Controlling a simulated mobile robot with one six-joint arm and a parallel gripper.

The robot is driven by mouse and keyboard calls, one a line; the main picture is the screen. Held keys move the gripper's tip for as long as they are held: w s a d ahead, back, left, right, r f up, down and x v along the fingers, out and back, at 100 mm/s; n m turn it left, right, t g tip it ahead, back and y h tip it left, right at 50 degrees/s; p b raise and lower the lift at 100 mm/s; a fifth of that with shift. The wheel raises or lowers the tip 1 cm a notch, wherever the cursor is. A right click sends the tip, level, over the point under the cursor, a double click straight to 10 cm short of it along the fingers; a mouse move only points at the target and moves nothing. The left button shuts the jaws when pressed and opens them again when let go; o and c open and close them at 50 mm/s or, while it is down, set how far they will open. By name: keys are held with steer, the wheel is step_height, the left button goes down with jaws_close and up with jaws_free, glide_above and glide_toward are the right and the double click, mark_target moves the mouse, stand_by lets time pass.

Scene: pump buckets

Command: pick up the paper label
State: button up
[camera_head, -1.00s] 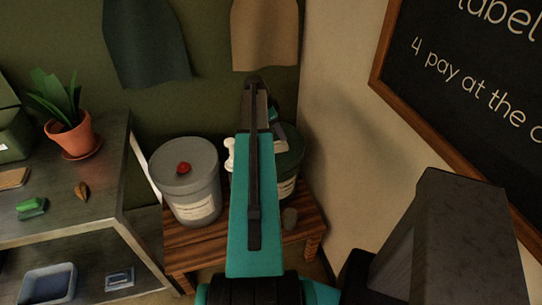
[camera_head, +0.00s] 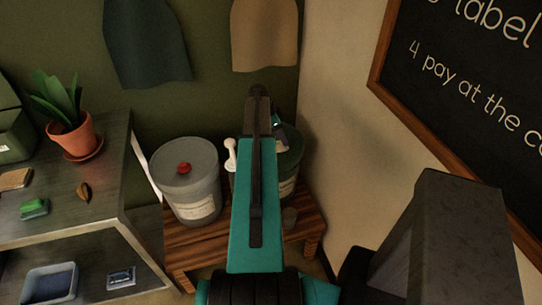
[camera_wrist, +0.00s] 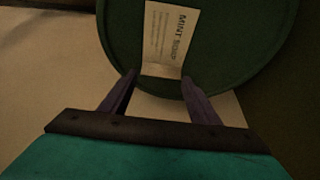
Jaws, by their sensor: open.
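The paper label (camera_wrist: 164,40), cream with dark print reading "MINT" and a blurred word, lies on a round dark green surface in the wrist view. That surface appears to be the lid of the green bucket (camera_head: 291,160). My gripper (camera_wrist: 158,84) is open, with its two dark fingers apart at either side of the label's near end. I cannot tell whether a finger touches the label or the lid.
A grey bucket (camera_head: 186,178) with a red knob stands left of the green one on a wooden bench (camera_head: 188,248). A white pump (camera_head: 231,157) shows between them. A grey shelf (camera_head: 110,195) with a potted plant (camera_head: 70,130) is at left. The wall is close at right.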

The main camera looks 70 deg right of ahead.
steer(key=shift+p+x, duration=0.7)
steer(key=shift+x, duration=1.05)
steer(key=shift+d, duration=0.1)
steer(key=c, duration=1)
